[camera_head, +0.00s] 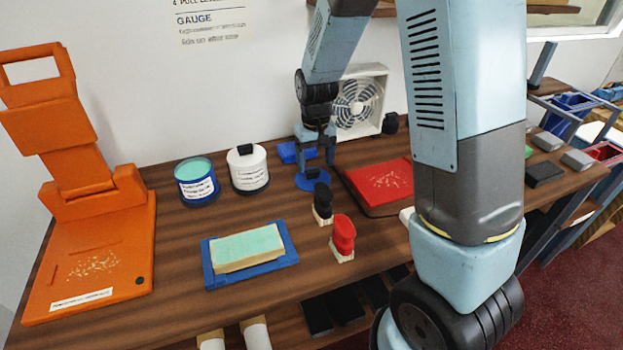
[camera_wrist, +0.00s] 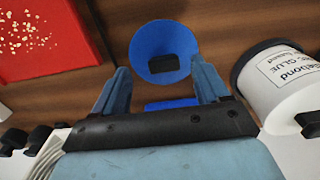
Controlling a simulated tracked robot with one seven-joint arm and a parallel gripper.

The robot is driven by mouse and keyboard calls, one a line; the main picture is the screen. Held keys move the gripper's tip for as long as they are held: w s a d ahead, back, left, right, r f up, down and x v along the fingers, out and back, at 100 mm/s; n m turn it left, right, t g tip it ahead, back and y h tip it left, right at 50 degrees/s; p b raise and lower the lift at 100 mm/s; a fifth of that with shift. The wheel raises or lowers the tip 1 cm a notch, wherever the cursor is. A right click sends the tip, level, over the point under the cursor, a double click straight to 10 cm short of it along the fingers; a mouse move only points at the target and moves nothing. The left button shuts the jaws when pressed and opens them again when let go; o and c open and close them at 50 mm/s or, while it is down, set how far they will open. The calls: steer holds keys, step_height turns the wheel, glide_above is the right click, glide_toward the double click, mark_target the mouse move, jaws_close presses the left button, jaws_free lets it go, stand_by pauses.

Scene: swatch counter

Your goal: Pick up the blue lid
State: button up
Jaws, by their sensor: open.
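The blue lid (camera_head: 307,183) is a round disc lying on the wooden counter below my gripper (camera_head: 317,160). In the wrist view the blue lid (camera_wrist: 146,67) shows a black knob (camera_wrist: 163,64) at its middle. My gripper (camera_wrist: 159,72) is open and empty, pointing down, with a finger on either side of the knob in that view. The fingers overlap the lid's near edge in the picture; I cannot tell how high they are above it. In the head view my gripper hides the knob and part of the lid.
A white glue tub (camera_head: 248,172) and a blue tub with teal contents (camera_head: 197,185) stand left of the lid. A blue block (camera_head: 288,152) lies behind. Black and red-handled stamps (camera_head: 343,236) stand in front.

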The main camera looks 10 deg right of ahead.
mark_target(314, 172)
steer(key=shift+w+a+f, duration=0.1)
steer(key=shift+f, duration=0.9)
steer(key=shift+w+a+f, duration=0.1)
steer(key=shift+f, duration=0.85)
steer(key=c, duration=1.1)
